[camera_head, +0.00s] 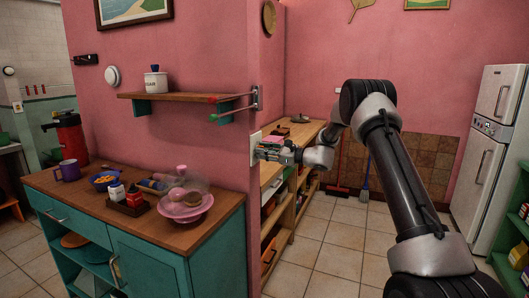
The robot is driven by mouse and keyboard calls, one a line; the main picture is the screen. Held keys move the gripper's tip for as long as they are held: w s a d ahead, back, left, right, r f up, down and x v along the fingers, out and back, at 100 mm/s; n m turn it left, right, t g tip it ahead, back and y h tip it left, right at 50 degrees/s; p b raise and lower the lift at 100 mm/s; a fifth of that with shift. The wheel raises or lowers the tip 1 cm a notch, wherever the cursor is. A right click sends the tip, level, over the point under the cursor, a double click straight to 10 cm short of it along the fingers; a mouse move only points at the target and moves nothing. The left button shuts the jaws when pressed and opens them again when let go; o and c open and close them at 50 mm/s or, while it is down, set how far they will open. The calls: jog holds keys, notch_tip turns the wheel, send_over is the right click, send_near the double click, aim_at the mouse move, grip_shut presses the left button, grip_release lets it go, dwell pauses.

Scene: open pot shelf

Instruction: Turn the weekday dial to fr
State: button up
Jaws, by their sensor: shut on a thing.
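A pale plate (254,141) is on the narrow end of the pink wall, just past the small wall shelf. My gripper (263,152) reaches in from the right and its fingertips are at this plate. It is shut on the weekday dial, which is mostly hidden behind the fingers. The dial's letters and pointer cannot be read from here. My arm comes from the lower right and bends down to the wall end.
A teal cabinet (190,262) with a wooden top stands left of the wall end. It bears a pink bowl (186,207) under a clear dome and a purple mug (69,170). Hooks with coloured tips (213,99) stick out above. Open floor (325,255) lies right.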

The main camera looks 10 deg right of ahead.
jog(key=shift+s+m, duration=0.1)
jog(key=shift+m, duration=1.6)
jog(key=o, duration=0.9)
jog(key=shift+o, duration=0.2)
jog(key=v, duration=1.2)
